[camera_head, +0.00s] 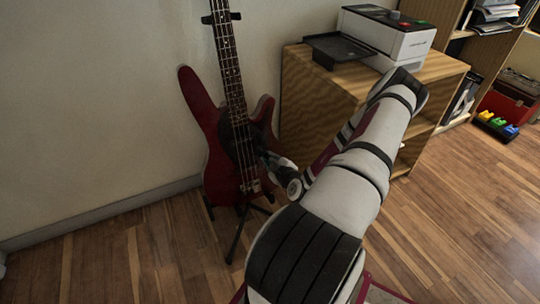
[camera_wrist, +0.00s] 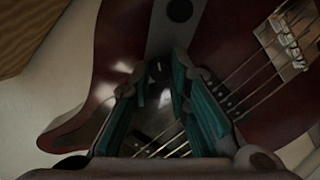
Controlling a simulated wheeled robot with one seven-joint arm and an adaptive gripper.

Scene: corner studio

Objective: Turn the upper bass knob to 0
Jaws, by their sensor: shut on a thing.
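The red bass (camera_head: 215,160) stands upright on a stand against the wall, its neck pointing up. My gripper (camera_head: 266,158) reaches the bass body from the right; its fingers are small and dark there. In the wrist view my gripper (camera_wrist: 158,76) has its teal-padded fingers on either side of a small dark bass knob (camera_wrist: 155,71) with a pale mark, and is shut on it. Another round dark knob (camera_wrist: 180,10) shows beyond the fingertips on a grey plate. Strings run beside and below the fingers. The number the mark points to cannot be read.
A wooden cabinet (camera_head: 320,98) with a white printer (camera_head: 388,36) and a black tray stands right of the bass, close to my arm. The stand's legs (camera_head: 236,235) spread on the wood floor. A shelf and a red case (camera_head: 512,98) are farther right. Floor at front left is clear.

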